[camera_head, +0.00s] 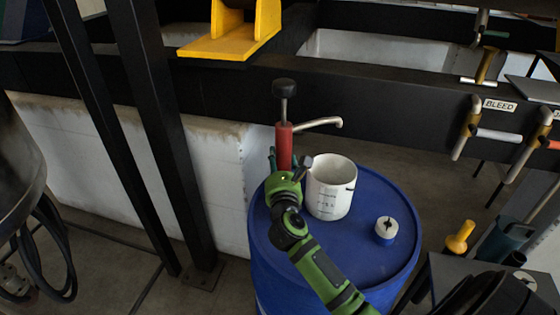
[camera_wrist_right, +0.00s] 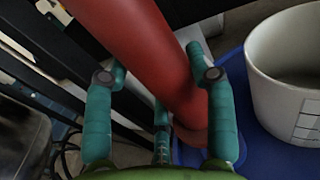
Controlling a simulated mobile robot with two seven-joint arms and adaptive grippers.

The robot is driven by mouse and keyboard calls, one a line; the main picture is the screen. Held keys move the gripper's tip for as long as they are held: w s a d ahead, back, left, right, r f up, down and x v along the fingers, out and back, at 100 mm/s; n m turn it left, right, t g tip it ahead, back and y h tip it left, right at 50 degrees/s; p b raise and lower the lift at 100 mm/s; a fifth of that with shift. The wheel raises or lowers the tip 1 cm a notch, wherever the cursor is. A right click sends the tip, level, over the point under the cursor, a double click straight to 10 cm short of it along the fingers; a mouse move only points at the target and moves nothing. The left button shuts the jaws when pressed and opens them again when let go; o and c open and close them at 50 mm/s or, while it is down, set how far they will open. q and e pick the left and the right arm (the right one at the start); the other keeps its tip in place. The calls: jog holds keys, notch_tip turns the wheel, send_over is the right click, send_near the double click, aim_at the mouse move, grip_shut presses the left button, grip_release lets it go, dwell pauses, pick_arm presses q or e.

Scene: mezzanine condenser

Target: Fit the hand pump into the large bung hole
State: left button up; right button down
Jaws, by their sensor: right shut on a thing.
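The hand pump (camera_head: 284,146) has a red body, a black knob on top and a bent silver spout pointing right. It stands about upright at the back left of the blue drum (camera_head: 390,268). My right gripper (camera_head: 284,172) is shut on the red body, low down. In the right wrist view the pump (camera_wrist_right: 150,50) runs between the teal fingers (camera_wrist_right: 158,76), its lower end close to the blue drum top. The large bung hole is not visible; I cannot tell whether the pump's end is in it. My left gripper is not in view.
A white cup (camera_head: 331,190) stands on the drum just right of the pump. A small white-and-blue round piece (camera_head: 386,229) sits further right. A black beam (camera_head: 370,100) with valves and a BLEED label (camera_head: 499,105) runs behind. Black posts (camera_head: 165,140) stand at left.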

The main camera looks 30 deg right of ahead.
jog(key=shift+f+b, duration=3.55)
jog(key=shift+f, duration=1.05)
jog(key=shift+c, duration=1.7)
grip_release()
